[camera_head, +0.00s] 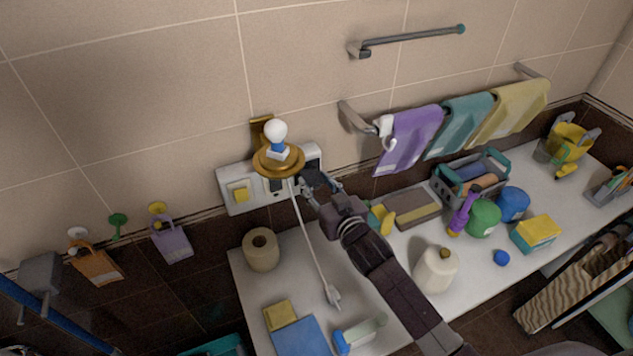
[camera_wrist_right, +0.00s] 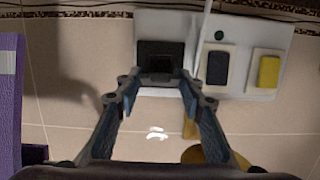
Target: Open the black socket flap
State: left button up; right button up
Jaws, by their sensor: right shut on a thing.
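The black socket flap (camera_wrist_right: 161,56) is on the white wall panel (camera_wrist_right: 205,22), which appears upside down in the wrist view. My right gripper (camera_wrist_right: 162,80) has its fingertips at either side of the flap's lower part and is shut on it. How far the flap is swung out cannot be told. My left gripper is not in view.
A black rocker (camera_wrist_right: 217,68) and a yellow switch (camera_wrist_right: 268,71) sit beside the socket. A brass wall lamp (camera_head: 278,160) with a hanging white cord (camera_head: 312,240) is close to my gripper. Towels (camera_head: 409,138) hang to the right. A crowded counter (camera_head: 245,285) lies below.

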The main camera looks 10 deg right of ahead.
jog(key=shift+r+g+p, duration=0.4)
jog(key=shift+g+p, duration=0.1)
jog(key=shift+r+g, duration=0.2)
jog(key=shift+g, duration=0.3)
jog(key=shift+w+r+g+h+p, duration=0.15)
jog(key=shift+r+g+h, duration=0.2)
jog(key=shift+g, duration=0.8)
jog(key=shift+w+r+g+h+p, duration=0.2)
jog(key=shift+r+g, duration=0.25)
jog(key=shift+g, duration=0.7)
dwell(3.7)
jog(key=o, duration=1.2)
jog(key=shift+s, duration=0.1)
jog(key=shift+s, duration=0.1)
